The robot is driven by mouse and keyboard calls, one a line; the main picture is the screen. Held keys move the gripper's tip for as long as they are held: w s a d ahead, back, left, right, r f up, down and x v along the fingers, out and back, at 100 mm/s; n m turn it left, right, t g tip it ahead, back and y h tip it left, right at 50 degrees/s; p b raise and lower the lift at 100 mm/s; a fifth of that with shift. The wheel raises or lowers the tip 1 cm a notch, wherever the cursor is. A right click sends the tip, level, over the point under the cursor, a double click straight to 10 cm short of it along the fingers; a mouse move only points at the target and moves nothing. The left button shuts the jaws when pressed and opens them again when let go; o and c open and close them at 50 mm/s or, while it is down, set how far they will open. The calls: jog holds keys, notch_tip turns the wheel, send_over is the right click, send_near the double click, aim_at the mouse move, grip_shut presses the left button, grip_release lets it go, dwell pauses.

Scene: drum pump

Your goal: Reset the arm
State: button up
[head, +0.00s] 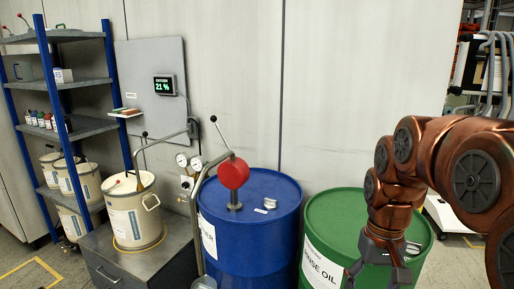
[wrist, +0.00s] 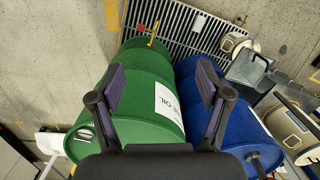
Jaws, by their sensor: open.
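My gripper (head: 376,272) hangs from my copper-coloured arm in front of the green drum (head: 337,212) at the right of the head view. Its two fingers are spread apart. In the wrist view my gripper (wrist: 160,82) is open, with nothing between its fingers. The green drum (wrist: 145,75) lies behind the fingers there, its white label towards the middle. I cannot tell how far the fingertips are from the drum.
A blue drum (head: 262,238) with a red-headed pump (head: 233,174) stands left of the green one. A white bucket (head: 132,212) sits on a grey cabinet (head: 150,266). A blue-framed shelf (head: 83,82) stands at the left. A grating (wrist: 178,22) shows in the wrist view.

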jog(key=s+a+f, duration=0.2)
jog(key=s+f, duration=0.1)
jog(key=s, duration=0.6)
jog(key=s+a+f+n, duration=0.1)
jog(key=s+f, duration=0.3)
jog(key=s, duration=0.6)
jog(key=shift+a+f+g, duration=0.25)
jog(key=shift+a+g, duration=0.05)
jog(key=shift+a, duration=0.25)
